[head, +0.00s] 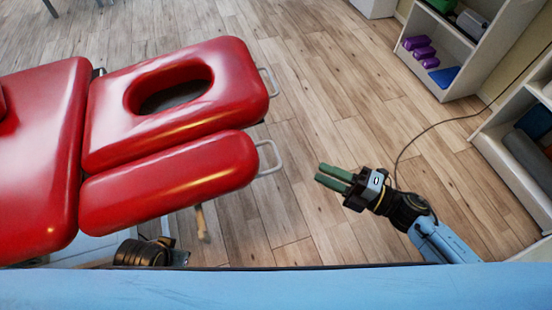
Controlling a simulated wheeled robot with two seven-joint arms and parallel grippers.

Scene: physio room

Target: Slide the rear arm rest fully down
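The red treatment table (40,150) comes in from the left, with a head section (110,125) that has an oval face hole. A long red arm rest pad (165,185) lies along its near side, with a metal loop (270,157) at its right end. No separate arm rest shows on the far side; I cannot tell which one is the rear one. My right gripper (333,178) is in the air right of the pad, apart from it. Its green fingers lie close together. My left gripper (177,254) is below the pad's near edge, its fingers not clearly visible.
A tan peg-like part (202,223) hangs below the pad. Shelves with purple blocks (418,46) stand at the upper right, another shelf unit (515,165) at the right edge. A dark cable (430,128) lies on the floor.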

